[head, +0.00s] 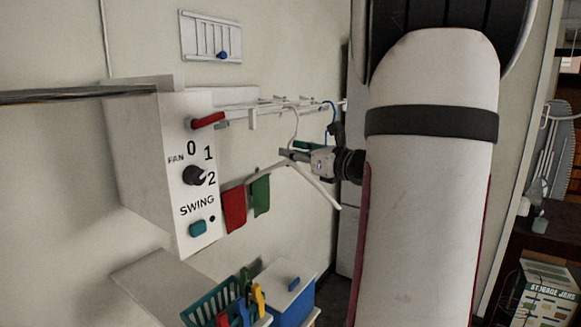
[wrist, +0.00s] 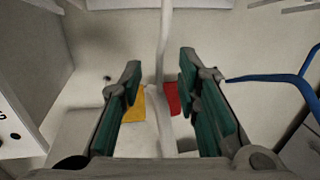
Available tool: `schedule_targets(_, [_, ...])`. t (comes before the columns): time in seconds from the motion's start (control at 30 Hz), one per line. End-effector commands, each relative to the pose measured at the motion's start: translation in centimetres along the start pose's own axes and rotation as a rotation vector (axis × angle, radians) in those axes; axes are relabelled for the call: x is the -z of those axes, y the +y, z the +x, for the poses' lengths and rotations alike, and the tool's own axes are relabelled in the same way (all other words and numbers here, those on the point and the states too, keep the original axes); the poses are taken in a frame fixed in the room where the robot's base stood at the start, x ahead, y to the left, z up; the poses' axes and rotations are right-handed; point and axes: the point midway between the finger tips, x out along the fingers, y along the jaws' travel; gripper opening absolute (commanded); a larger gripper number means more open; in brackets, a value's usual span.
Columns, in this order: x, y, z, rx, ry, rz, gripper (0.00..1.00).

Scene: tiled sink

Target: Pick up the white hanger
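The white hanger (head: 322,190) hangs by its hook from a wall rail in the head view, its two arms sloping down to either side. My gripper (head: 285,154) is at the hanger's neck, just below the hook. In the wrist view the hanger's white stem (wrist: 166,48) runs down between the two green-padded fingers of my gripper (wrist: 160,75). The fingers are open, with a gap showing on both sides of the stem. Part of the hanger is hidden behind my gripper in the head view.
A blue hanger (wrist: 280,78) is close on the right of my fingers. A white box with a knob (head: 165,165) juts from the wall at left. Red (head: 234,208) and green (head: 261,195) cloths hang nearby. Below are a green basket (head: 210,303) and a blue box (head: 290,308).

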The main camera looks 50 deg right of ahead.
Motion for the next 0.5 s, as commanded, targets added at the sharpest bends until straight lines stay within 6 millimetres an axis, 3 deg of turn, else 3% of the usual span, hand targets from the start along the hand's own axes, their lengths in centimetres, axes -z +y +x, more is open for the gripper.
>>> schedule_targets(0.2, [0.0,0.0,2.1,-0.001,0.0,0.001,0.3])
schedule_targets(0.43, [0.0,0.0,2.2,0.001,0.0,0.0,0.3])
schedule_targets(0.5, [0.0,0.0,2.2,0.001,0.0,0.0,0.17])
